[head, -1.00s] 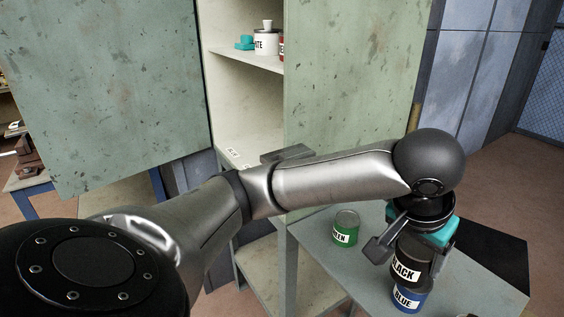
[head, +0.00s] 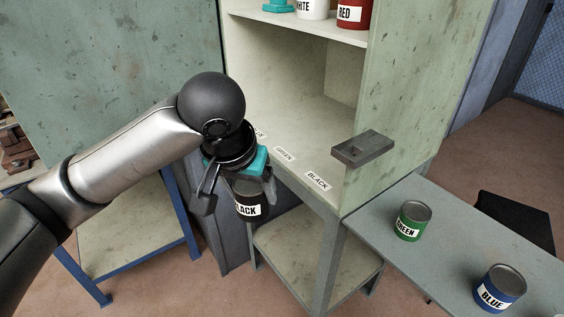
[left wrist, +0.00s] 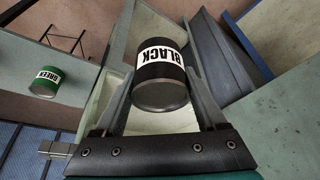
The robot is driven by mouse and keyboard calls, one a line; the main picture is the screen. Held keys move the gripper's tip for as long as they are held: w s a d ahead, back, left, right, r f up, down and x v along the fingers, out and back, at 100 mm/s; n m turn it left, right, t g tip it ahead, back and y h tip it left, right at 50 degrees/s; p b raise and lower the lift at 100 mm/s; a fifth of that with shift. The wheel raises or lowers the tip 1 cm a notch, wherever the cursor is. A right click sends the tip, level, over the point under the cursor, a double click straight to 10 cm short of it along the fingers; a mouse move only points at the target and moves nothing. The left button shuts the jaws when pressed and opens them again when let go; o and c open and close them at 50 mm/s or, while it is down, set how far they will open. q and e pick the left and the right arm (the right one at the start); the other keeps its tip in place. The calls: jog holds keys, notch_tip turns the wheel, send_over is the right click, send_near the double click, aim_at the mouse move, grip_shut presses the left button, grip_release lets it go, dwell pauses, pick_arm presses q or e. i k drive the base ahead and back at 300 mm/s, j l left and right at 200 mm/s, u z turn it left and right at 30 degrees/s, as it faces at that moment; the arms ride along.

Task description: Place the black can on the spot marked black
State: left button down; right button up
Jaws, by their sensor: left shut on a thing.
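The black can (head: 247,208), with a white BLACK label, is held in my left gripper (head: 238,196). It hangs in the air in front of the cabinet, left of the labelled shelf edge. In the left wrist view the can (left wrist: 160,83) sits between the two fingers (left wrist: 162,95), its label upside down. The spot marked BLACK (head: 317,180) is a white label at the front of the cabinet's middle shelf (head: 303,128), at the right end. The GREEN label (head: 284,154) lies left of it, and a third label is partly hidden by my gripper. My right gripper is not in view.
A grey latch block (head: 364,149) juts from the cabinet's right side near the BLACK label. The green can (head: 408,222) and blue can (head: 499,289) stand on the side table (head: 455,250). White (head: 312,8) and red (head: 354,14) cans stand on the upper shelf. The middle shelf looks clear.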

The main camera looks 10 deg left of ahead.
aim_at(337, 171)
jog(key=i+j+z, duration=0.15)
jog(key=j+z, duration=0.5)
jog(key=j, duration=0.15)
jog(key=i+j+z, duration=0.15)
jog(key=z, duration=0.15)
jog(key=i+j+z, duration=0.1)
jog(key=j+z, duration=0.2)
